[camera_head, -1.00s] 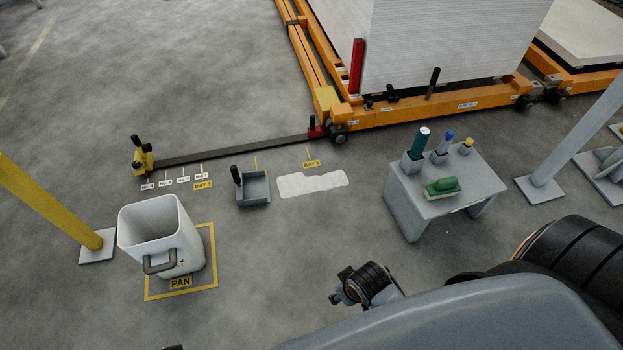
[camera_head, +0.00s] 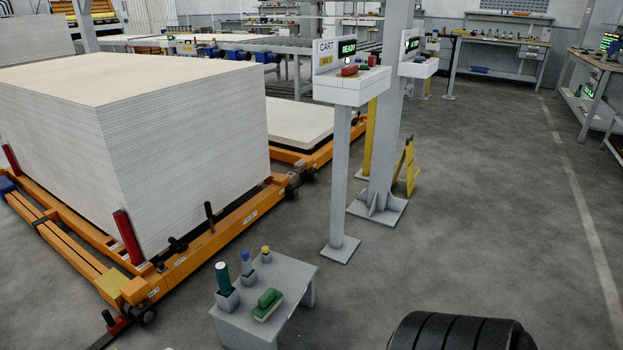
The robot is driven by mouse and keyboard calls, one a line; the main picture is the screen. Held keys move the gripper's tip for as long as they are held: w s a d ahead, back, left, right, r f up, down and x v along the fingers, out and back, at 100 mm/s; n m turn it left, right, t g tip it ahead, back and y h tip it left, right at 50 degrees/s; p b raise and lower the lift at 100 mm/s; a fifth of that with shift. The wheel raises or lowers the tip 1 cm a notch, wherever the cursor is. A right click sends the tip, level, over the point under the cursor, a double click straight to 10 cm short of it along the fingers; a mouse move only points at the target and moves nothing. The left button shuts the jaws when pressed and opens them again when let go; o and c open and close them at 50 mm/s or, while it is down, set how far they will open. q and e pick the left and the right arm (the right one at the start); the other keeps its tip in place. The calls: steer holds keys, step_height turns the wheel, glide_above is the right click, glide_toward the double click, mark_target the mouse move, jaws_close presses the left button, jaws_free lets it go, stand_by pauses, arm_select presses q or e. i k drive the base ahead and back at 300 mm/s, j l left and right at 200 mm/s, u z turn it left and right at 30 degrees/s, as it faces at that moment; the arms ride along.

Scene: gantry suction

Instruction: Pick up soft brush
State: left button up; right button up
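A small grey bench (camera_head: 295,285) stands at the bottom centre of the head view. A brush with a green handle and a pale base (camera_head: 267,304) lies on its top, near the front edge; it looks like the soft brush. Nothing is touching it. Neither of my grippers shows in this view. A black ribbed part of my own body shows at the bottom right.
Behind the brush a green cylinder (camera_head: 223,279), a blue-topped tool (camera_head: 246,264) and a yellow-topped item (camera_head: 266,254) stand in holders. An orange cart (camera_head: 190,262) bears a board stack (camera_head: 190,170). A control post (camera_head: 340,180) stands beyond.

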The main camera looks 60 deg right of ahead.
mark_target(270, 302)
steer(key=z, duration=1.4)
